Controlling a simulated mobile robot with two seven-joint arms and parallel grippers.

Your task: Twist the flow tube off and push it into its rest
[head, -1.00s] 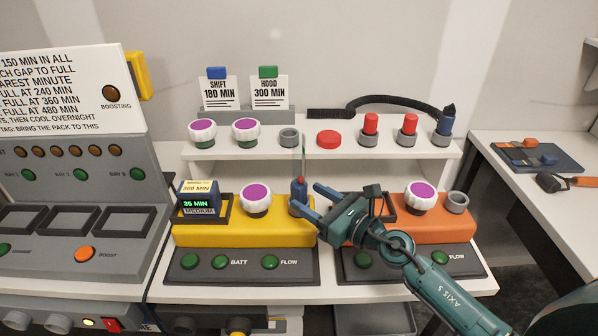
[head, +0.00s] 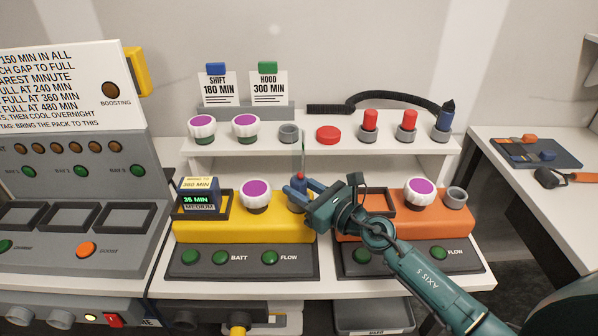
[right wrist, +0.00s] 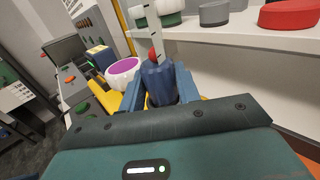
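The flow tube is a clear upright tube (head: 303,150) with a red ball and a blue ribbed base, standing at the right end of the yellow unit (head: 243,233). The blue base (right wrist: 158,84) also shows in the right wrist view. My right gripper (head: 301,189) has its blue fingers on either side of this base. The fingers look very close to it, but I cannot tell whether they press on it. They partly hide the base and its seat in the head view. An empty-looking grey socket (head: 289,134) stands on the white shelf. My left gripper is out of view.
The shelf (head: 229,152) close behind carries purple-topped white knobs, a red cap (head: 328,135), red-topped posts and a blue nozzle (head: 445,122) with a black hose. The orange unit (head: 440,231) with another grey socket (head: 456,197) stands to the right. A purple-topped knob (head: 256,194) stands left of the tube.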

